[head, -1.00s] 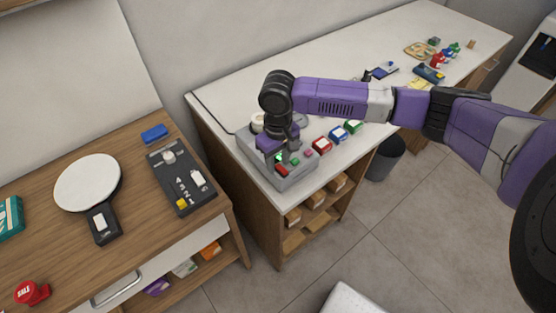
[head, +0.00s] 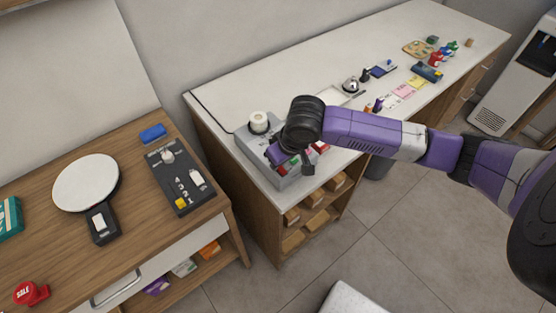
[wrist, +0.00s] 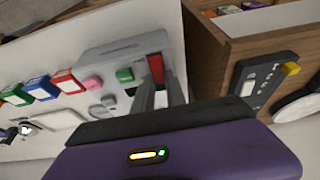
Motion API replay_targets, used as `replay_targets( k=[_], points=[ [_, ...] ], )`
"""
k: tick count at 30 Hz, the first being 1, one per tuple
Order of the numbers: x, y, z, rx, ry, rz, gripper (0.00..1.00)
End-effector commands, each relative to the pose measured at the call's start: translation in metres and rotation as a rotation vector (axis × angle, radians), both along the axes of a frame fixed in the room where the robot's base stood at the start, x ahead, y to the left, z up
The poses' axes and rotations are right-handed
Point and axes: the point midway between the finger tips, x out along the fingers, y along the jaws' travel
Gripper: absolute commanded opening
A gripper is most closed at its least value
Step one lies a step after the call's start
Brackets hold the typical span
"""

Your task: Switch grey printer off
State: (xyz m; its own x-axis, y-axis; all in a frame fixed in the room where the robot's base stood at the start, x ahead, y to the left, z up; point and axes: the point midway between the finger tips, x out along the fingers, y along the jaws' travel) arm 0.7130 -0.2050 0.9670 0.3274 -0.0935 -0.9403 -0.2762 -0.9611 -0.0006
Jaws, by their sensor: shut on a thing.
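The grey printer (head: 246,150) stands on the near left corner of the white counter, with a white paper roll (head: 258,121) at its back. In the wrist view, the printer (wrist: 112,55) shows a red switch (wrist: 156,68), a green button (wrist: 125,75), a pink button (wrist: 92,83) and grey buttons. My gripper (wrist: 160,92) has its two fingers on either side of the red switch, shut on it. In the head view, my gripper (head: 294,166) is low over the printer's front, and my wrist hides most of the buttons and the switch.
Red, blue and green boxes (wrist: 47,87) stand beside the printer. A wooden table (head: 135,205) at left holds a black panel (head: 180,180) and a round white paddle (head: 88,183). A bell (head: 350,86), notes and bottles lie farther along the counter.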

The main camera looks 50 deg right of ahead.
Motion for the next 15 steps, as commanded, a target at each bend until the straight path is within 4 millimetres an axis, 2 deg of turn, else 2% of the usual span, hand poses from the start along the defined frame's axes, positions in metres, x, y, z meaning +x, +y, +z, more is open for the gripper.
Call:
replay_targets(
  k=[11,12,15],
  points=[
    [-0.0013,0.0003,-0.0005,-0.006,-0.014,-0.001,0.00],
    [-0.0013,0.0003,-0.0004,-0.006,-0.014,-0.001,0.20],
    [-0.0011,0.0002,-0.0003,-0.005,-0.014,0.000,0.38]
  ],
)
